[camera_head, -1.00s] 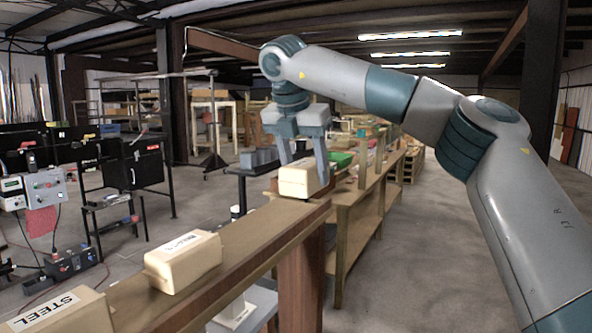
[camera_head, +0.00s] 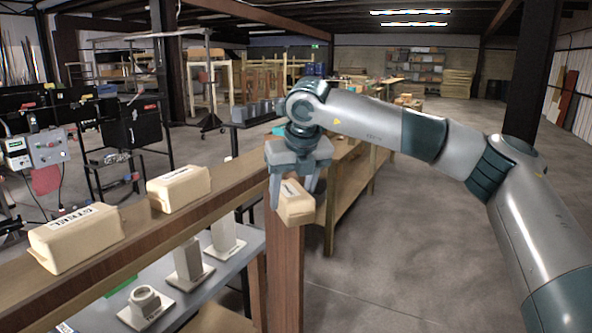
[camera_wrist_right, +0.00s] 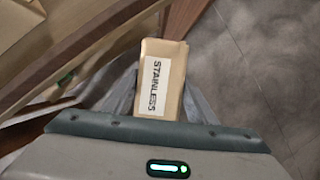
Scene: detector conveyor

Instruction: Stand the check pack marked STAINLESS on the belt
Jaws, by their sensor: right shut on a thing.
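My right gripper (camera_head: 294,192) is shut on the tan check pack marked STAINLESS (camera_head: 297,208). In the head view the pack hangs tilted between the fingers, at the right end of the wooden shelf and in front of its post. In the right wrist view the pack (camera_wrist_right: 174,50) lies between the fingers, and its white STAINLESS label (camera_wrist_right: 152,86) faces the camera. The shelf edge is to its left and the floor to its right. My left gripper is not in view. I cannot make out a belt for certain.
The wooden shelf (camera_head: 222,202) carries a pack marked STEEL (camera_head: 78,245) and another tan pack (camera_head: 180,190). Below it, a grey surface (camera_head: 205,285) holds several pale stands (camera_head: 190,268). A wooden bench (camera_head: 345,190) stands behind the gripper. The floor (camera_head: 425,240) at right is clear.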

